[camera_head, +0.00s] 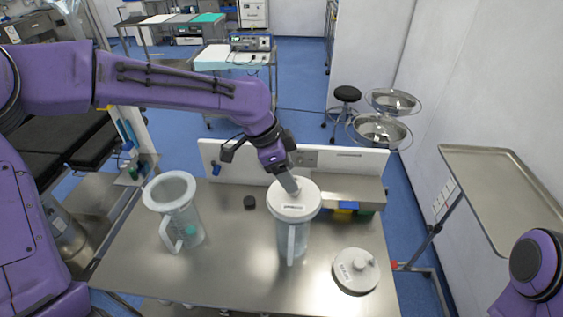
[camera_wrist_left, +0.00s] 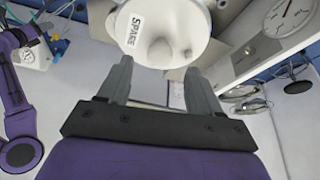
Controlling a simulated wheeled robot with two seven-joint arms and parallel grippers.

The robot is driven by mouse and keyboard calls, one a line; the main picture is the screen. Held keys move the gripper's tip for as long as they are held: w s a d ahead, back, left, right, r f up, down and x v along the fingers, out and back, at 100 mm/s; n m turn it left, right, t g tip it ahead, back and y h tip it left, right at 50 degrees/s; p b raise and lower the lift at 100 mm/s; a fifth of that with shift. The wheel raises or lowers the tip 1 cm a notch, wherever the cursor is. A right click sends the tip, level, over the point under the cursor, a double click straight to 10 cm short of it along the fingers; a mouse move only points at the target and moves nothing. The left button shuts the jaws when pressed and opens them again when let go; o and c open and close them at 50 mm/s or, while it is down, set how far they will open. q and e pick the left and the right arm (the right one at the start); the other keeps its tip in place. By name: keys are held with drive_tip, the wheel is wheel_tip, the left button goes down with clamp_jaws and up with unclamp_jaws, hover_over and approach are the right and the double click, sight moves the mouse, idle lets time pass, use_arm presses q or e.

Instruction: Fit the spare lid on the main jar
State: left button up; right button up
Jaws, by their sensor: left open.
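A white lid with a knob (camera_head: 293,211) sits on top of a clear handled jar (camera_head: 292,240) in the middle of the table. In the left wrist view this lid (camera_wrist_left: 160,20) bears the label "SPARE". My left gripper (camera_head: 290,184) is directly above the lid. In the left wrist view its open fingers (camera_wrist_left: 157,72) stand either side of the knob, with a gap; nothing is held. A second clear jar (camera_head: 185,215) stands open at the left, with a teal mark or item low on it. Another white lid (camera_head: 356,271) lies knob up at the front right, its label too small to read. My right gripper is out of view.
A white back panel (camera_head: 225,165) and a shelf with coloured items close off the far edge. The front middle of the tabletop is clear. A steel tray stand (camera_head: 500,185) is at the right.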

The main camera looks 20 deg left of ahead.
use_arm(q)
drive_tip(key=v, duration=0.7)
drive_tip(key=shift+b, duration=0.4)
drive_tip(key=shift+s, duration=0.15)
